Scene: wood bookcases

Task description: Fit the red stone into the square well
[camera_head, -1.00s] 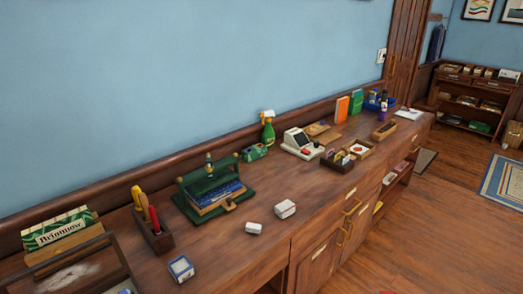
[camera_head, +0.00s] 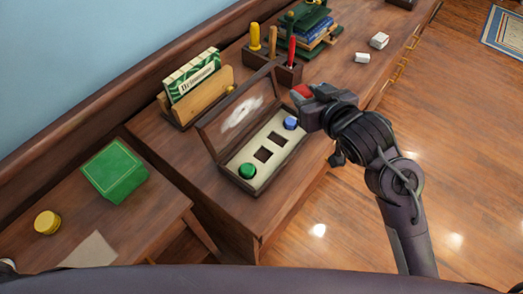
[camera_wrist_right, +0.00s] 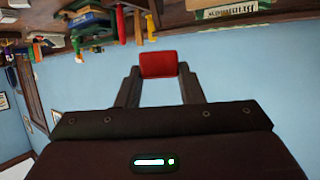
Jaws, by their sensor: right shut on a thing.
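My right gripper (camera_head: 306,98) is shut on the red stone (camera_head: 301,91), above the right end of the open wooden case. The wrist view shows the red stone (camera_wrist_right: 158,65) between the two fingertips, with a flat, roughly rectangular face. The case (camera_head: 233,180) lies on the counter with its lid tipped back. Its pale inside has two dark, empty wells, one nearer the green stone (camera_head: 263,154) and one nearer the blue stone (camera_head: 278,139). I cannot tell their shapes apart for sure. A round green stone (camera_head: 247,170) and a blue stone (camera_head: 290,123) sit at its ends.
A wooden holder with a box (camera_head: 192,80) stands behind the case. A tool rack (camera_head: 275,70) with upright handles is close behind the gripper. Small white blocks (camera_head: 379,40) lie further right. A green box (camera_head: 113,172) and yellow tin (camera_head: 47,222) sit on the lower left table.

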